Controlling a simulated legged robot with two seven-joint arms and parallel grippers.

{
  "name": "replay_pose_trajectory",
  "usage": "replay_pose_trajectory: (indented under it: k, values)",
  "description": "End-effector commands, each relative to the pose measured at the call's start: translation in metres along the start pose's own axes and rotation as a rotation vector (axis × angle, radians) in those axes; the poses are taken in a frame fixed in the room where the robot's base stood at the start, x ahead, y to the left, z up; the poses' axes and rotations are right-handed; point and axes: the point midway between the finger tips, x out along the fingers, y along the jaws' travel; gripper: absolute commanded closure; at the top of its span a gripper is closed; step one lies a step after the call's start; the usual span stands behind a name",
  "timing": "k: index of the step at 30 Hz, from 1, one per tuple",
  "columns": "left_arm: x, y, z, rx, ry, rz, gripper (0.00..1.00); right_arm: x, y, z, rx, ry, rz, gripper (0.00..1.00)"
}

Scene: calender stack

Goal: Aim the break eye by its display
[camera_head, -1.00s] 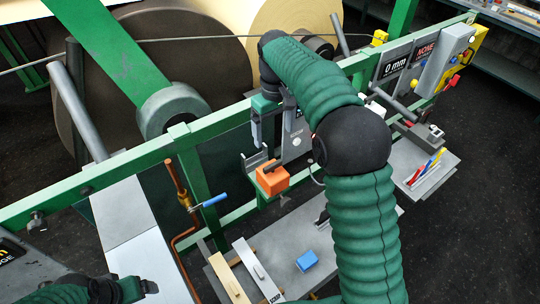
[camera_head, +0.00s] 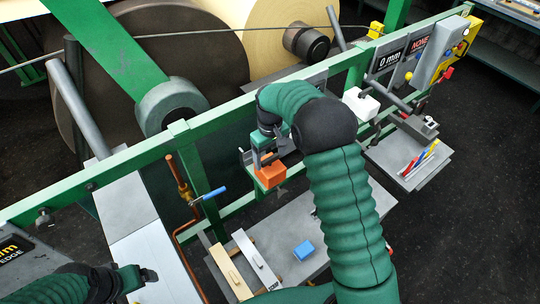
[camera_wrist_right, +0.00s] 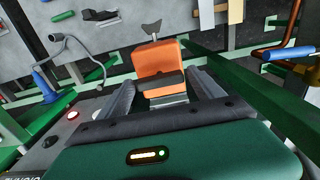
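The break eye appears to be the orange block (camera_head: 270,174) on a bracket at the green rail; its label is not visible. My right gripper (camera_head: 266,156) is close above it. In the right wrist view the orange block (camera_wrist_right: 160,57) shows between and just beyond the two dark fingers (camera_wrist_right: 163,96), which stand apart with a gap on each side. Contact is not visible. A display (camera_head: 392,61) on the rail reads "0 mm", and a panel beside it reads "NONE" (camera_head: 420,43). My left gripper (camera_head: 148,279) is at the lower left, away from the eye; its finger gap is unclear.
Large rolls (camera_head: 185,60) stand behind the green rail (camera_head: 110,170). A shelf (camera_head: 405,165) at right holds coloured pens. A blue-handled valve (camera_head: 208,195) is left of the eye.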

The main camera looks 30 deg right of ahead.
Motion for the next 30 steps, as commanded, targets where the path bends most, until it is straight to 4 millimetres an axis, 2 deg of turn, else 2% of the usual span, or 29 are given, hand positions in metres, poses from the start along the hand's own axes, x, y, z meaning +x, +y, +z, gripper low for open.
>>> replay_pose_trajectory:
  k: [1,9,12,19,27,28,30]
  values:
    - [0.0001,0.0000,0.0000,0.000,0.000,0.000,0.15,0.0001,-0.0001,-0.0001,0.000,0.000,0.000,0.32]
    - [0.0000,0.0000,-0.0001,0.000,0.000,0.000,0.15,-0.0008,-0.0003,0.0009,0.000,0.001,0.000,0.67]
    - [0.0000,0.0000,-0.0001,0.000,0.000,0.000,0.15,-0.0011,-0.0003,0.0012,0.000,0.001,0.000,0.77]
    - [0.0009,0.0000,0.0001,0.000,0.000,0.000,0.15,-0.0014,-0.0001,0.0009,0.146,0.001,0.001,0.77]
    - [0.0007,0.0000,0.0000,0.000,0.000,0.000,0.15,-0.0020,0.0003,0.0011,0.160,0.001,0.001,0.77]
    - [0.0007,0.0000,0.0000,0.000,0.000,0.000,0.15,-0.0020,0.0004,0.0011,0.160,0.001,0.001,0.32]
    - [0.0007,0.0000,0.0000,0.000,0.000,0.000,0.15,-0.0019,0.0004,0.0011,0.160,0.001,0.001,0.23]
